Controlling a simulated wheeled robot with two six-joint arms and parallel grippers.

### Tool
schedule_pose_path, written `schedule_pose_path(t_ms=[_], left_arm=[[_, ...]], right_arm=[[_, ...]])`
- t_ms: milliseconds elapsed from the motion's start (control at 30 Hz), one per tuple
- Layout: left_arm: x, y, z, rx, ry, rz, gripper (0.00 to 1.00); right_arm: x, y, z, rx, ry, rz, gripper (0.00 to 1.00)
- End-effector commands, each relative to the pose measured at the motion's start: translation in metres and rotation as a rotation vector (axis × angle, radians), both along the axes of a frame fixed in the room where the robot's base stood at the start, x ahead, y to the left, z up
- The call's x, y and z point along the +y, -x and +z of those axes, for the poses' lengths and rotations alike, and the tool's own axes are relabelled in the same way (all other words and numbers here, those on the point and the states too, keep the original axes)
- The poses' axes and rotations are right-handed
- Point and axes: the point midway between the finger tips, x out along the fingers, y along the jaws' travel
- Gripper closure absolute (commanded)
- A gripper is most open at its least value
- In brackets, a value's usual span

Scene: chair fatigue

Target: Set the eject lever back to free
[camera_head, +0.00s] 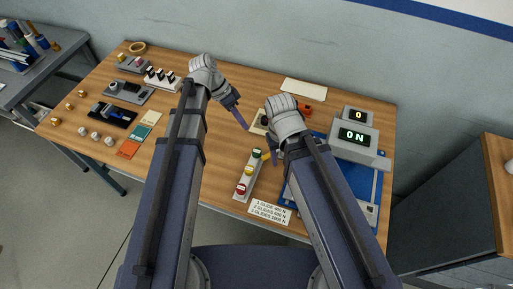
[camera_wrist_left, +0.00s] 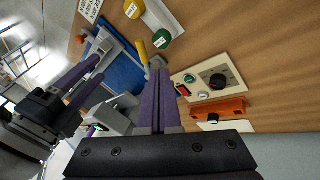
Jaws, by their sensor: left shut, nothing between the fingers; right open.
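My left gripper (camera_head: 243,125) is shut and empty, above the table beside a cream control panel (camera_head: 257,124). In the left wrist view its purple fingers (camera_wrist_left: 158,75) lie together, with the panel (camera_wrist_left: 235,68) just to their right. The panel bears a black knob (camera_wrist_left: 218,81) and small red and green buttons. A yellow bar (camera_wrist_left: 142,51), possibly the eject lever, shows at the left fingertips; I cannot be sure of its setting. My right gripper (camera_head: 274,158) is open, over the table near the blue fixture (camera_head: 289,189); its fingers also show in the left wrist view (camera_wrist_left: 84,82).
A strip (camera_head: 242,194) with red, yellow and green caps stands in front. Grey display boxes (camera_head: 367,155) stand at the right, the larger reading 0 N. An orange part (camera_head: 306,108) lies behind the panel. Trays and small parts fill the left; the table's middle left is clear.

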Motion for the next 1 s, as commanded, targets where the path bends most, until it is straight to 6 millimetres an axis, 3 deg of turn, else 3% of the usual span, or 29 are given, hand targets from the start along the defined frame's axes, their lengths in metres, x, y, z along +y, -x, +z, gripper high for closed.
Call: schedule_pose_path(t_ms=[167, 600, 767, 1000], left_arm=[[0.008, -0.017, 0.002, -0.046, 0.088, -0.060, 1.00], [0.008, -0.017, 0.002, -0.056, 0.102, -0.074, 1.00], [0.001, -0.015, -0.013, -0.056, 0.101, -0.074, 1.00], [-0.020, -0.008, -0.049, -0.055, 0.101, -0.076, 1.00]], right_arm=[[0.000, 0.000, -0.006, 0.000, 0.000, 0.000, 0.50], [0.000, 0.000, -0.008, 0.000, 0.000, 0.000, 0.50], [0.000, 0.000, -0.022, 0.000, 0.000, 0.000, 0.50], [0.000, 0.000, -0.058, 0.000, 0.000, 0.000, 0.50]])
